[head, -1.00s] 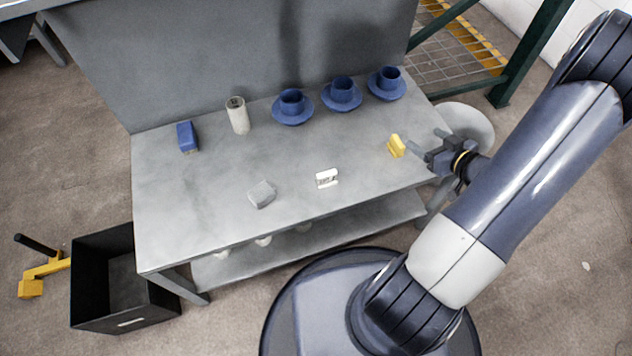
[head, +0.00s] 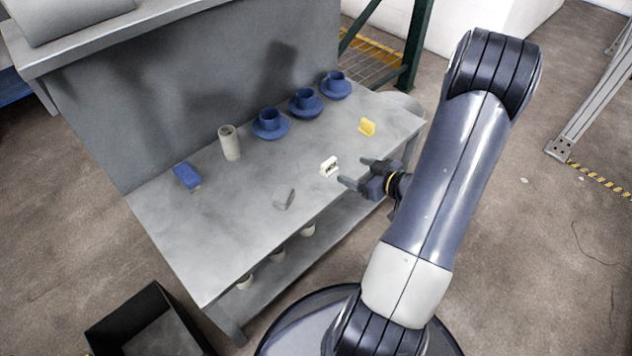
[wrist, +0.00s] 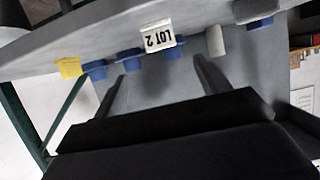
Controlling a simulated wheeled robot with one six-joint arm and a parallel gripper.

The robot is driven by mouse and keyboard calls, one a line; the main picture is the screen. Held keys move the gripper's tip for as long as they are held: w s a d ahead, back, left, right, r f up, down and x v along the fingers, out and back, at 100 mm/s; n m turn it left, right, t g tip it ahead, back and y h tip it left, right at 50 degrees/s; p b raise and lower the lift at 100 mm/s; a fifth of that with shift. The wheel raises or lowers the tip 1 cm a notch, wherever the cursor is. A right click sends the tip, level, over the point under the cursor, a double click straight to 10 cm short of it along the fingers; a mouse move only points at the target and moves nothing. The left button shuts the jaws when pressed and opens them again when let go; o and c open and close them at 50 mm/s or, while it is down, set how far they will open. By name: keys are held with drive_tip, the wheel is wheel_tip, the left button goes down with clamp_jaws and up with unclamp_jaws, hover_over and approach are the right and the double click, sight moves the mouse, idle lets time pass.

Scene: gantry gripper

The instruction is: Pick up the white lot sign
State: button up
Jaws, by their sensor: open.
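The white lot sign (head: 329,166) stands on the grey table near its front edge. In the wrist view the sign (wrist: 159,36) reads "LOT 2" upside down and lies ahead of the fingers, roughly between their lines. My gripper (head: 354,171) is open and empty, just to the right of the sign in the head view. Its two fingers (wrist: 160,72) show apart in the wrist view. The sign appears clear of both fingers.
On the table (head: 235,215) are a yellow sign (head: 367,126), a grey block (head: 284,197), a beige cylinder (head: 229,143), a blue box (head: 187,176) and three blue cups on saucers (head: 270,124). A black bin (head: 150,318) stands on the floor.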

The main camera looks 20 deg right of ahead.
sight(331, 162)
drive_tip(key=b+x, duration=0.1)
drive_tip(key=x, duration=0.3)
drive_tip(key=shift+w+a+f+b, duration=0.25)
drive_tip(key=shift+f+b, duration=0.05)
drive_tip(key=shift+b, duration=0.1)
drive_tip(key=b+x, duration=0.2)
drive_tip(key=x, duration=0.3)
drive_tip(key=shift+w+b, duration=0.1)
drive_tip(key=shift+b, duration=0.25)
drive_tip(key=shift+w+a, duration=0.15)
drive_tip(key=shift+w, duration=0.15)
drive_tip(key=c, duration=1.1)
